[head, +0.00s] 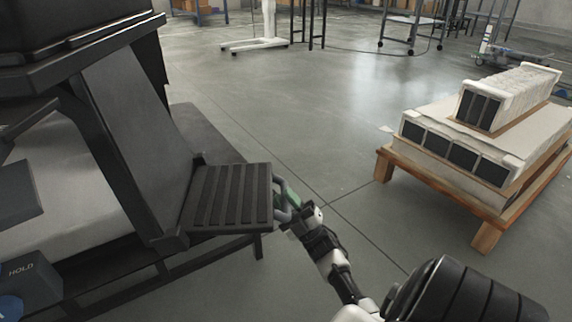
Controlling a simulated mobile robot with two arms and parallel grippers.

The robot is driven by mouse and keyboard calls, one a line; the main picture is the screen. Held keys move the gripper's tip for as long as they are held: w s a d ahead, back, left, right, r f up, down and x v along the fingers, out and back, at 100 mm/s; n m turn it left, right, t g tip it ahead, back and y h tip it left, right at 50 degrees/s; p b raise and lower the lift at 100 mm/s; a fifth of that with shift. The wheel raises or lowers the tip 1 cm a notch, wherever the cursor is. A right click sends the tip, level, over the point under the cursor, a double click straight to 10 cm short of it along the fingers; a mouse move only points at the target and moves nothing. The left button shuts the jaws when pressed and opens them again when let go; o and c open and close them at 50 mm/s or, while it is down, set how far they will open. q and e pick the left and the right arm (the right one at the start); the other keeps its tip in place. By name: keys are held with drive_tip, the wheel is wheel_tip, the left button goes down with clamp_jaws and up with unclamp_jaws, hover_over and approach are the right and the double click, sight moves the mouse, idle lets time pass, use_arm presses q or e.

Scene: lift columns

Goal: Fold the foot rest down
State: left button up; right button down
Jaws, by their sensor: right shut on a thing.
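The foot rest (230,195) is a dark ribbed plate at the foot of a dark sloping panel (125,120) on the machine at the left. It sticks out to the right and looks roughly level. A grey loop-shaped handle (281,203) shows at its right edge, with a small green patch beside it. My right gripper (288,211) reaches in from the lower right and is shut on this handle. The fingertips are small and partly hidden. My left gripper is not in view.
A dark box marked HOLD (30,279) is at the lower left. At the right, a wooden pallet (488,232) carries white blocks with dark panels. The grey floor (340,110) between machine and pallet is clear. A white stand (268,25) and metal frames are far back.

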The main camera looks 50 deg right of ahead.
drive_tip(key=c, duration=1.3)
unclamp_jaws()
drive_tip(key=shift+r, duration=0.1)
drive_tip(key=shift+o, duration=0.2)
drive_tip(key=p+v, duration=0.2)
drive_tip(key=v, duration=0.9)
drive_tip(key=shift+h, duration=0.3)
drive_tip(key=shift+w, duration=0.1)
